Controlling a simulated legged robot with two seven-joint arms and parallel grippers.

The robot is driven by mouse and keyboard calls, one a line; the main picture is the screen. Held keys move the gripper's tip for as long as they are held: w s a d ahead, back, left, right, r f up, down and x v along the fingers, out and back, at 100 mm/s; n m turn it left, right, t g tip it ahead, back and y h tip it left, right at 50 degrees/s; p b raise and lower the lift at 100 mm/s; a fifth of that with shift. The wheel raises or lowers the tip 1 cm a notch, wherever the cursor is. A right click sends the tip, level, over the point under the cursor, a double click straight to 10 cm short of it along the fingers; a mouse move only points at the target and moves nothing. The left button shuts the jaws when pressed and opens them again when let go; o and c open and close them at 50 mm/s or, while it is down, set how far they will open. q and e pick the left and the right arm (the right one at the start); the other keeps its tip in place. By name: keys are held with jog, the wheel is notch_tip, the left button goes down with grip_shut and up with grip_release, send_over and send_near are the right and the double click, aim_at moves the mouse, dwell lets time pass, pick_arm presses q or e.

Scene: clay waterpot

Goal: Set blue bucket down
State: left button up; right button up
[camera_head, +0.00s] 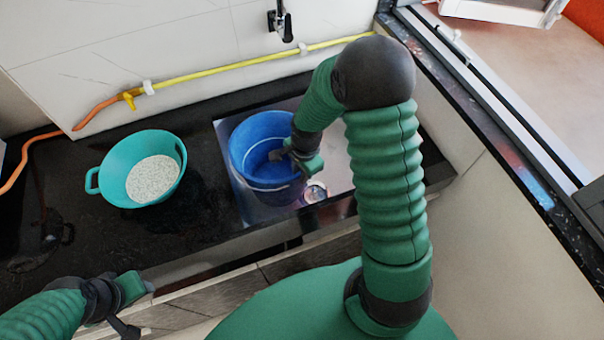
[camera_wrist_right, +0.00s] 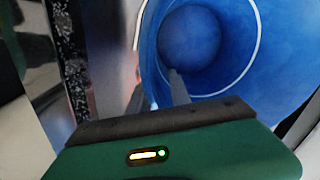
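The blue bucket (camera_head: 246,135) is upright over a shiny metal panel (camera_head: 228,140) in the dark counter. I cannot tell if its base touches the panel. My right gripper (camera_head: 282,155) is at the bucket's right side, with a dark finger reaching over its inside. In the right wrist view the bucket's blue inside (camera_wrist_right: 225,70) fills the upper right, and one dark finger (camera_wrist_right: 178,88) shows against it. The other finger is not clear, so a grip on the wall cannot be confirmed. My left gripper (camera_head: 140,308) is open and empty in front of the counter.
A teal bowl (camera_head: 108,165) with pale grains (camera_head: 153,178) stands on the dark counter (camera_head: 60,215), left of the bucket. A yellow hose (camera_head: 220,70) runs along the back wall, below a tap (camera_head: 280,22). A round gauge-like item (camera_head: 315,191) lies right of the bucket.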

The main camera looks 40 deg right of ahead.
notch_tip(320, 180, up, 10)
jog(key=s+p, duration=0.1)
jog(key=shift+s+d, duration=0.1)
